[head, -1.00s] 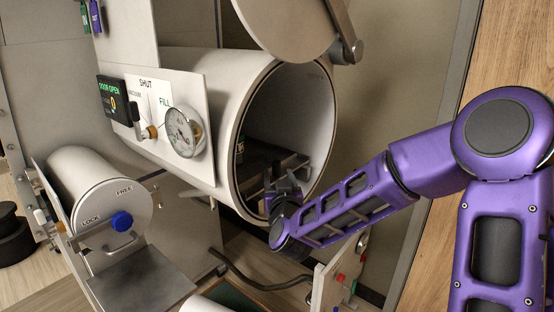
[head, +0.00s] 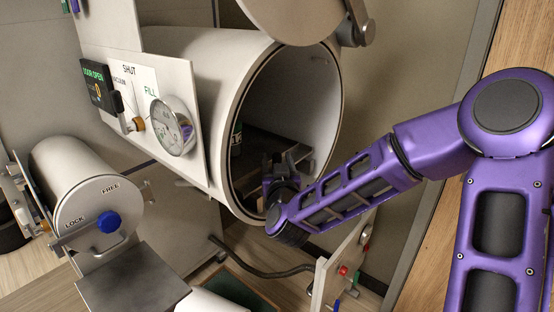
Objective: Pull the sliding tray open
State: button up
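The sliding tray (head: 262,146) is a dark flat plate inside the open mouth of a large white cylinder (head: 232,85). A small dark green container (head: 236,138) stands on the tray's left part and is partly hidden by the cylinder rim. My gripper (head: 283,158) is at the cylinder's mouth, at the tray's front edge, with its dark fingers apart. The fingers cover part of the tray's front, so I cannot tell whether they touch its handle.
The cylinder's round door (head: 290,18) stands open above the mouth. A gauge (head: 172,127) and a "DOOR OPEN" display (head: 101,85) are on its left. A smaller cylinder (head: 85,190) with a blue knob and a metal shelf (head: 133,278) stand lower left. A black hose (head: 262,270) runs below.

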grip_shut()
dwell(1.3)
